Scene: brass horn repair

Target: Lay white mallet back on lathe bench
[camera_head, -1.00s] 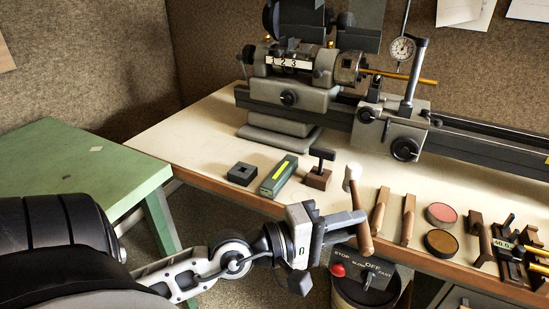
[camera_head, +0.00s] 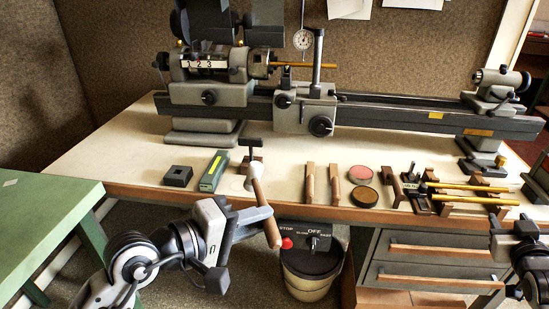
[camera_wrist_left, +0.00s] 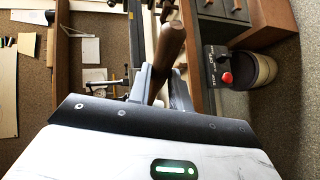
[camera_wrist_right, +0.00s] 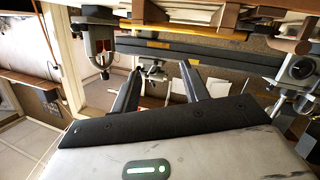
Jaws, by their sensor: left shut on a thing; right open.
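The white mallet has a white head (camera_head: 250,178) and a brown wooden handle (camera_head: 267,215). My left gripper (camera_head: 254,216) is shut on the handle, at the front edge of the lathe bench (camera_head: 125,160). The head is up over the bench front, overlapping a block with a black T-handle; whether it touches anything is unclear. In the left wrist view the handle (camera_wrist_left: 172,45) stands between the fingers, and the head cannot be made out. My right gripper (camera_head: 527,255) is open and empty at the right edge, in front of the bench; its spread fingers show in the right wrist view (camera_wrist_right: 160,88).
A lathe (camera_head: 320,108) runs along the bench back. A dark square block (camera_head: 178,176), a green box (camera_head: 214,172), wooden pieces (camera_head: 335,185), round tins (camera_head: 362,196) and brass rods (camera_head: 470,195) line the front. A green table (camera_head: 40,220) stands left.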

